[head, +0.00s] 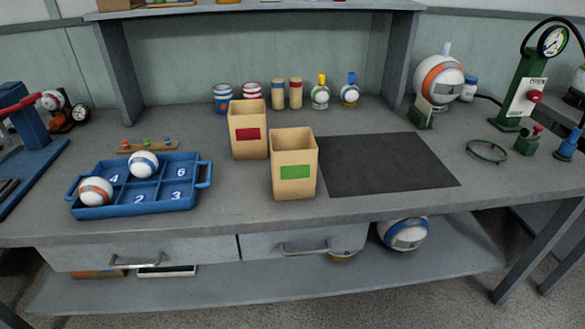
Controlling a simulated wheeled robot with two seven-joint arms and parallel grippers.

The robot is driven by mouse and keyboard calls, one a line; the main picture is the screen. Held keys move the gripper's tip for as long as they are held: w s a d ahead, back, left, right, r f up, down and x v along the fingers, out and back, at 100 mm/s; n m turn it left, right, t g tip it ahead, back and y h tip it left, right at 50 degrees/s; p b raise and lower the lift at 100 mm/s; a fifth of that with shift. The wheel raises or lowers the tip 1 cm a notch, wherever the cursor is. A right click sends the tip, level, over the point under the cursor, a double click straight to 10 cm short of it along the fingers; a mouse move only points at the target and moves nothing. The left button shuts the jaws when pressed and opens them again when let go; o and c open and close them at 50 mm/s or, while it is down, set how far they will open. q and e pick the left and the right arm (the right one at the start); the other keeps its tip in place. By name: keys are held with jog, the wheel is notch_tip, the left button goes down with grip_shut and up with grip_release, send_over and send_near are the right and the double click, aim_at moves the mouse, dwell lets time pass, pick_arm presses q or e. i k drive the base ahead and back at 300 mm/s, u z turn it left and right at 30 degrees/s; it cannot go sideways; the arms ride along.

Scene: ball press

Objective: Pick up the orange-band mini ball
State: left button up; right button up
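The orange-band mini ball (96,191) is white with an orange band and a grey patch. It sits in the front left compartment of the blue numbered tray (205,178), and it hides that compartment's number. A blue-band mini ball (143,164) sits in the back middle compartment. The numbers 4, 6, 2 and 3 show in the other compartments, which are empty. Neither of my grippers is in view.
Two tan bins, one with a red label (249,145) and one with a green label (294,187), stand right of the tray. A dark mat (385,165) lies bare beside them. A large orange-band ball (439,82) and green gauge pump (522,95) stand right.

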aim_at(95, 191)
jog(key=k, duration=0.5)
jog(key=u, duration=2.2)
jog(key=i, duration=1.55)
jog(key=z, duration=0.8)
